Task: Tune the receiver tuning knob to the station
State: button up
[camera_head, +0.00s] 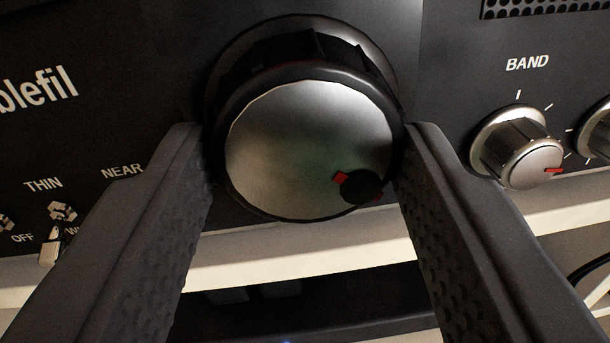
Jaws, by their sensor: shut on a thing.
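The tuning knob (285,145) is large and round, with a silver face and a dark ribbed rim. It stands out from the dark front panel of the receiver (150,70). A small black finger dimple (361,188) with red marks sits at the lower right of its face. My gripper (305,145) is shut on the knob, with one dark textured finger at its left side and one at its right. The parts of the rim behind the fingertips are hidden. No station scale or dial shows in this view.
To the right is a smaller silver BAND knob (516,148) with a red mark, close to my right finger. Another knob (597,130) is cut off at the right edge. Small toggle switches (60,212) sit at the left. A pale shelf edge (300,261) runs below the panel.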

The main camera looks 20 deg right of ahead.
jog(key=shift+n+b, duration=0.4)
jog(key=o, duration=1)
jog(key=shift+s+a, duration=0.1)
jog(key=b+v, duration=0.4)
jog(key=v, duration=0.9)
jog(key=shift+s, duration=0.25)
jog(key=shift+a+f, duration=0.1)
